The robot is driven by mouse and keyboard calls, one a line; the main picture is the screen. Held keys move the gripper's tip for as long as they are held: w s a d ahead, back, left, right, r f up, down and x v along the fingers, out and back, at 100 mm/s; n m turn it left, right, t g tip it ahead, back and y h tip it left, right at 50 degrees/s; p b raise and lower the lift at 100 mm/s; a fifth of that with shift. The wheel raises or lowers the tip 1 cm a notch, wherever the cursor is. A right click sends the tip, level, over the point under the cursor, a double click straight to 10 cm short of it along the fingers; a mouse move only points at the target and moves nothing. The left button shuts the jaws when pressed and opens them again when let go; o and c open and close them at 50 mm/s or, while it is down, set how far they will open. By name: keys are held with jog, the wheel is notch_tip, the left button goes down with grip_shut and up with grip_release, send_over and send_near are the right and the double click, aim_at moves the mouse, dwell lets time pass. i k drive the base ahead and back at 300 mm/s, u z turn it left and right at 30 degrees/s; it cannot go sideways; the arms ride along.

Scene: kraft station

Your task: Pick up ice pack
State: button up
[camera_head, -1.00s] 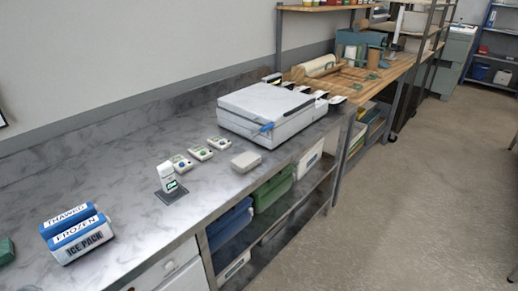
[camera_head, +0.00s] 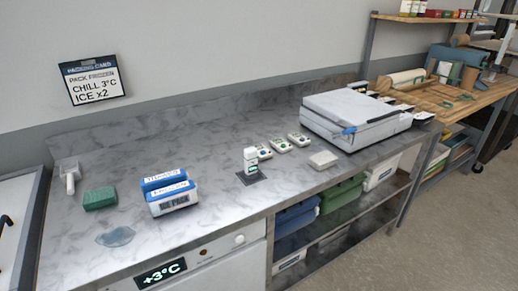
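Two ice packs stand side by side on the left part of the grey marbled counter in the head view. The front ice pack (camera_head: 174,201) is white with a blue top and the words "ICE PACK" on its front. The rear ice pack (camera_head: 163,179) has a blue top with a white label and is partly hidden by the front one. The labels are too small to read surely now. My gripper is not in view.
A green block (camera_head: 100,198), a white scoop-like tool (camera_head: 70,175) and a clear puddle-like patch (camera_head: 115,237) lie left of the packs. A large white box (camera_head: 355,119) is farther right. A unit below shows +3°C (camera_head: 160,273).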

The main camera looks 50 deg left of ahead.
aim_at(163, 180)
jog(key=u, duration=2.75)
jog(key=i, duration=1)
jog(key=z, duration=0.05)
